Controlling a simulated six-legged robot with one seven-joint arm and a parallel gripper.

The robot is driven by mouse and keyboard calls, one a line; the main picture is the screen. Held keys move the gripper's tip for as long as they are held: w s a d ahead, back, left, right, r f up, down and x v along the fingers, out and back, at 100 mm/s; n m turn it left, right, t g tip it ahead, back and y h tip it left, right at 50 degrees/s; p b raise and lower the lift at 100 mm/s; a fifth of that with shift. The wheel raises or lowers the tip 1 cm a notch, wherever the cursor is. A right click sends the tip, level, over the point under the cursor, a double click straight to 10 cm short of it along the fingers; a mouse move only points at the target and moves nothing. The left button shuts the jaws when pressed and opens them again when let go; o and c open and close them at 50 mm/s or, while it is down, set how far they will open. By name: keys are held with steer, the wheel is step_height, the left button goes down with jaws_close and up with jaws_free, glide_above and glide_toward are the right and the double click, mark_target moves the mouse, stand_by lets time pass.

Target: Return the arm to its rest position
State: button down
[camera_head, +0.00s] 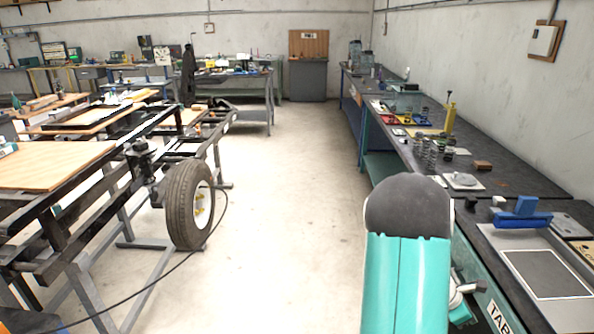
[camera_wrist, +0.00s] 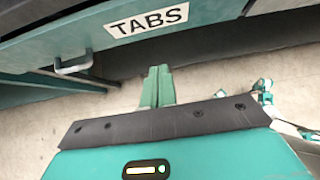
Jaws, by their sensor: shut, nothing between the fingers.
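My gripper (camera_wrist: 157,72) shows in the wrist view with its two green fingers together, shut and empty. The fingers point toward a teal drawer front labelled TABS (camera_wrist: 146,20), with the pale floor below them. The gap between the fingertips and the drawer front is hard to judge. In the head view my teal arm with its dark rounded joint rises at the lower right, beside the right bench (camera_head: 510,175). My gripper cannot be made out in the head view.
A drawer handle (camera_wrist: 75,64) sticks out near the fingers. On the right bench are a blue clamp-like block (camera_head: 522,213), a grey tray (camera_head: 540,275), springs and a yellow tool (camera_head: 449,117). A frame with a wheel (camera_head: 188,205) stands left. The aisle floor (camera_head: 290,200) is clear.

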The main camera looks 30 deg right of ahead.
steer(key=w+a+r+m+t+y, duration=0.1)
steer(key=w+a+r+m+t, duration=0.15)
steer(key=w+a+r, duration=0.4)
steer(key=w+a+r+m+t+y, duration=0.1)
steer(key=w+a+r+m, duration=0.2)
steer(key=a, duration=0.7)
steer(key=w+a+r+m+t, duration=0.2)
steer(key=w+a+r+m, duration=0.15)
steer(key=a+r, duration=0.35)
steer(key=s+a+r+m+t+y, duration=0.1)
steer(key=a+r+y, duration=0.1)
steer(key=a, duration=0.6)
steer(key=s+a+r+m+t+y, duration=0.1)
steer(key=s+a+r+t+y, duration=0.1)
steer(key=a, duration=0.7)
steer(key=s+a+r+m+t+y, duration=0.1)
steer(key=a+r, duration=0.3)
steer(key=a, duration=0.5)
steer(key=shift+s+a+r+y, duration=0.15)
steer(key=shift+s+a+y, duration=0.1)
steer(key=shift+s+y, duration=0.2)
steer(key=shift+s+d+t, duration=0.1)
steer(key=shift+d+t, duration=0.05)
steer(key=shift+t, duration=0.1)
